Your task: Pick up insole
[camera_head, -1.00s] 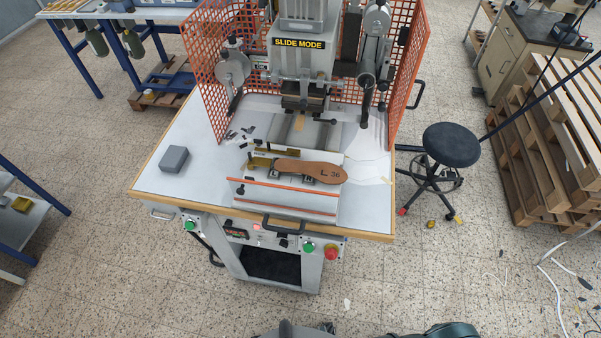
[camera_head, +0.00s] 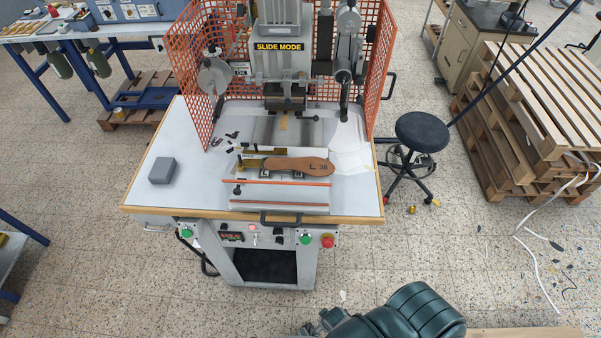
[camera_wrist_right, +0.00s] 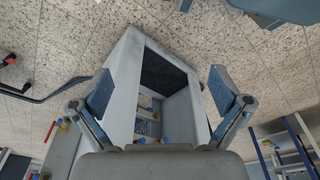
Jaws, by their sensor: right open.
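The brown insole (camera_head: 300,166), marked "L 36", lies flat on the sliding plate (camera_head: 280,192) at the front of the stamping machine. My right arm comes in at the bottom of the head view. Its gripper shows open in the right wrist view (camera_wrist_right: 163,92), two fingers spread wide with nothing between them. It is away from the insole, in front of the machine's lower cabinet (camera_wrist_right: 120,90). The insole does not show in the right wrist view. My left gripper is not in view.
The stamping machine (camera_head: 281,75) stands behind the insole, with orange mesh guards (camera_head: 188,70) at both sides. A grey box (camera_head: 162,170) sits on the tabletop's left. A black stool (camera_head: 422,131) and stacked pallets (camera_head: 530,100) stand to the right. The floor in front is mostly clear.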

